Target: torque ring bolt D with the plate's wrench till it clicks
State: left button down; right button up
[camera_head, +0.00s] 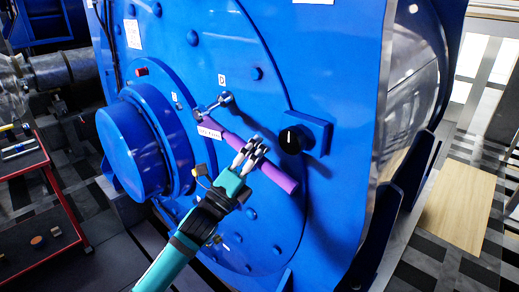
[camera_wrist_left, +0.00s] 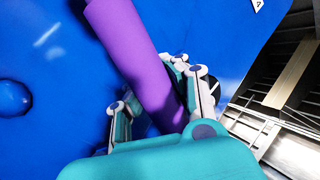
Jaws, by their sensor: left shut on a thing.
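The wrench has a purple handle (camera_head: 270,172) that slants across the blue motor plate (camera_head: 325,75) in the head view. A white label (camera_head: 210,133) is near its upper end, and a metal bar leads from there to ring bolt D (camera_head: 227,98). The letter D tag (camera_head: 222,80) is just above that bolt. I cannot tell whether the wrench head is fully seated on it. My left gripper (camera_head: 250,150) is shut on the purple handle around its middle. In the left wrist view, the fingers (camera_wrist_left: 160,100) close on both sides of the handle (camera_wrist_left: 130,40). My right gripper is not in view.
A black knob (camera_head: 291,140) on a blue box sticks out just right of the handle. A blue round hub (camera_head: 132,150) juts out at left. A red cart (camera_head: 45,225) stands at far left, and a wooden board (camera_head: 455,205) lies on the floor at right.

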pick_arm(q)
jog(key=shift+s+a+r, duration=0.1)
jog(key=shift+r, duration=0.05)
jog(key=shift+s+a+p, duration=0.4)
jog(key=shift+s+a, duration=0.35)
jog(key=shift+s, duration=0.15)
jog(key=shift+s+a+p, duration=0.15)
jog(key=shift+s+a, duration=0.55)
jog(key=shift+s, duration=0.25)
jog(key=shift+s+a+p, duration=0.15)
jog(key=shift+s+a, duration=0.5)
jog(key=shift+s, duration=0.25)
jog(key=s+a+b, duration=0.2)
jog(key=s+a, duration=1.3)
jog(key=s, duration=0.4)
jog(key=shift+s+a, duration=0.2)
jog(key=shift+s, duration=0.15)
